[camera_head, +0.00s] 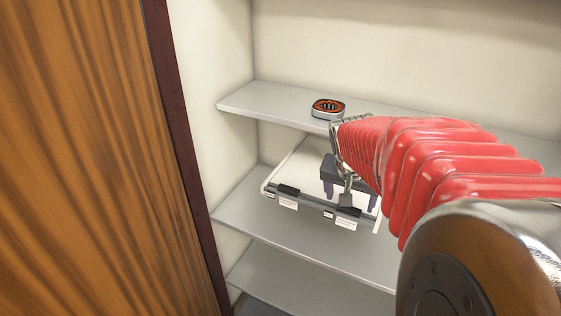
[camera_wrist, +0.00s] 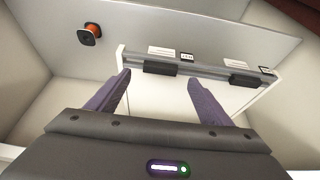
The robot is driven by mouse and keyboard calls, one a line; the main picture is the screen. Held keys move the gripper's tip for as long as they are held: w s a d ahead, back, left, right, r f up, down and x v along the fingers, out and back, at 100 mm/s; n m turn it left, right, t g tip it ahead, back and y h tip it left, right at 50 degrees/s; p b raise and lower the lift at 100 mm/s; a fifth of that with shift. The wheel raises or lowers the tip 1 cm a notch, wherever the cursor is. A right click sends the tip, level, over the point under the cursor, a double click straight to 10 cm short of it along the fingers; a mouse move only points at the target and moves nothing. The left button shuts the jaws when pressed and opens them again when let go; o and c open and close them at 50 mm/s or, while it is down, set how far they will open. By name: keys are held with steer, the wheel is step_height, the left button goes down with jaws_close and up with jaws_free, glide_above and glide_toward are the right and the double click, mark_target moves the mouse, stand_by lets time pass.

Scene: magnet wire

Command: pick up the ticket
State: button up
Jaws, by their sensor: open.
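I cannot single out a loose ticket in either view. White paper-like labels, one at the left (camera_head: 288,204) and one at the right (camera_head: 345,223), sit along the dark front edge of a flat white case (camera_head: 292,165) on the middle shelf. Labels also show along the case edge in the wrist view (camera_wrist: 162,51). My gripper (camera_head: 350,198) is over the case, its purple fingers pointing down. In the wrist view my gripper (camera_wrist: 158,80) is open, the fingers wide apart with nothing between them. My gripper and arm hide part of the case.
A round black and orange object (camera_head: 328,108) lies on the upper shelf (camera_head: 265,100), close to my arm. In the wrist view an orange and black object (camera_wrist: 90,34) is beyond the case. The middle shelf (camera_head: 250,222) is bare in front. A wooden panel (camera_head: 85,160) stands at the left.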

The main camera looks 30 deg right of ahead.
mark_target(349, 208)
steer(key=x, duration=0.4)
steer(key=shift+a+f, duration=0.1)
stand_by(0.4)
steer(key=c, duration=1.1)
step_height(349, 208, up, 10)
stand_by(0.8)
